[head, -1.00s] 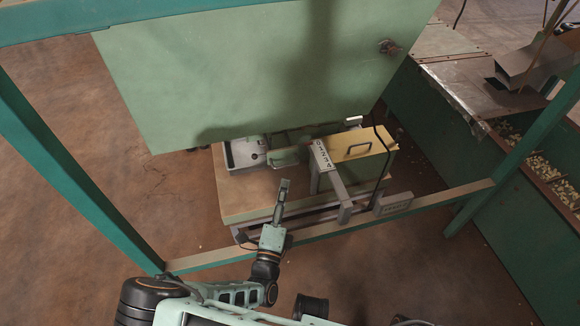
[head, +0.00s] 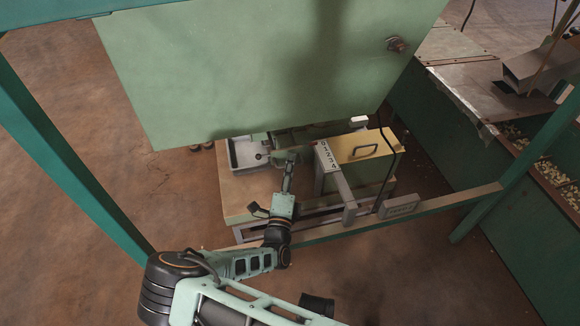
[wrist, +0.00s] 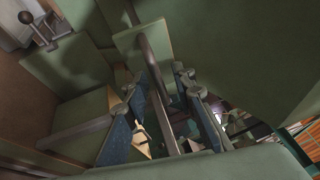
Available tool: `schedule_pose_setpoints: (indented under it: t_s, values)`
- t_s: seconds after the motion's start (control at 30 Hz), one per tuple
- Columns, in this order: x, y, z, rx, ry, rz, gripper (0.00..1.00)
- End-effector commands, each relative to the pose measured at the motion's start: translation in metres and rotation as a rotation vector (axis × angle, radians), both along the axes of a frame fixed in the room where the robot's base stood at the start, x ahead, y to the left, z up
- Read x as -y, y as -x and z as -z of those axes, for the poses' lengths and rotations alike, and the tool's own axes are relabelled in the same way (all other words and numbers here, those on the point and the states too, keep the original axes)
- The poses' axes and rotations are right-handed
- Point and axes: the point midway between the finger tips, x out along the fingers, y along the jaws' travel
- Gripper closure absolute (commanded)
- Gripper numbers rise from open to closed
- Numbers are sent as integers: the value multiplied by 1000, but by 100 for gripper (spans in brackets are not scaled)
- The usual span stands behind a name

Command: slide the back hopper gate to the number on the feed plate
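The number scale (head: 326,156) is a pale strip with dark digits, left of a yellow-lidded box (head: 362,146) under the green panel. A small plate (head: 399,206) on the front rail has marking too small to read. My gripper (head: 289,162) is just left of the scale, its tips near the green parts under the panel. In the wrist view my gripper (wrist: 165,105) has its fingers apart, with a grey bar (wrist: 155,70) seen between them; I cannot tell if they touch it. A ball-ended lever (wrist: 26,18) stands at upper left. I cannot tell which part is the back gate.
A large green panel (head: 260,70) hangs over the bench (head: 238,190). A grey tray (head: 240,158) lies at its left. A green frame rail (head: 440,205) crosses in front, and a dark cable hangs by the box. A nut-filled trough (head: 535,165) is at right.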

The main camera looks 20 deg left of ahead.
Motion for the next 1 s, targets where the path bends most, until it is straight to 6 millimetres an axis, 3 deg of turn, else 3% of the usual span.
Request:
schedule_pose_setpoints:
  t_s: [0.23, 0.47, 0.87, 1.0]
  values:
    - [-1, -1, 0, 0, 0, -1, 76]
    - [0, -1, 0, 0, 0, -1, 100]
    - [0, 0, 0, 0, 0, -1, 100]
    - [5, 11, -1, -2, 1, -2, 100]
